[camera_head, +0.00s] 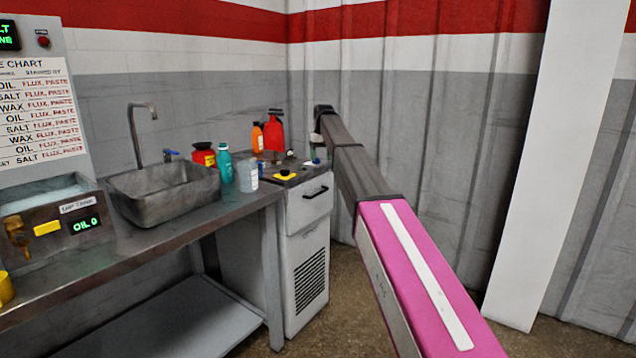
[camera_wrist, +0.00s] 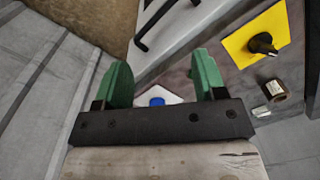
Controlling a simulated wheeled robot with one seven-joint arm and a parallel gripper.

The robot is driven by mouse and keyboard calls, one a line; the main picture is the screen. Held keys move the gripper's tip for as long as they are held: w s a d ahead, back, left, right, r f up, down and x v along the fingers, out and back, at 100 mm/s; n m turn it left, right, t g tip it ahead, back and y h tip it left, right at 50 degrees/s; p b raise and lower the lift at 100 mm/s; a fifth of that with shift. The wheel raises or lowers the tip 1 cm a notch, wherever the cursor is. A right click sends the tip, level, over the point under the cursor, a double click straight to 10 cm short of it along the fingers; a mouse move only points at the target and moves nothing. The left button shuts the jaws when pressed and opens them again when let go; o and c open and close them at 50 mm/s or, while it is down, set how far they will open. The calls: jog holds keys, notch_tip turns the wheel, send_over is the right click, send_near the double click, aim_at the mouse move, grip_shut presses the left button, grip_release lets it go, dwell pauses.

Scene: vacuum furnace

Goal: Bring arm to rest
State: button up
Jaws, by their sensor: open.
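My gripper (camera_wrist: 160,62) shows in the wrist view with its two green fingers wide apart and nothing held between them. In that view it hangs over the edge of a grey cabinet top, and a small blue cap (camera_wrist: 157,101) shows between the finger bases. In the head view my arm reaches out to the right of the cabinet (camera_head: 306,205), and its far end is beside the cabinet top. The gripper fingers are not clear there.
A yellow pad with a black knob (camera_wrist: 262,43) and a dark cylinder (camera_wrist: 276,91) lie beside my right finger. Red (camera_head: 273,132) and orange (camera_head: 257,138) bottles stand behind on the cabinet. A metal sink (camera_head: 165,192) is left; a corrugated wall (camera_head: 430,130) stands behind my arm.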

jog(key=s+d+f+m, duration=0.1)
jog(key=s+d+f, duration=0.4)
jog(key=s+f, duration=0.6)
jog(key=s+d+f+m, duration=0.1)
jog(key=s+d+f, duration=0.55)
jog(key=f, duration=0.75)
jog(key=s+d+f, duration=0.2)
jog(key=s+f, duration=0.3)
jog(key=s, duration=0.4)
jog(key=s+d+f+m, duration=0.1)
jog(key=s+f, duration=0.3)
jog(key=s, duration=0.6)
jog(key=s+d+f+m, duration=0.1)
jog(key=s+d+f, duration=0.2)
jog(key=s, duration=0.6)
notch_tip(320, 180, down, 3)
jog(key=shift+s+r+h, duration=0.2)
jog(key=shift+s+h, duration=0.05)
jog(key=shift+h, duration=0.05)
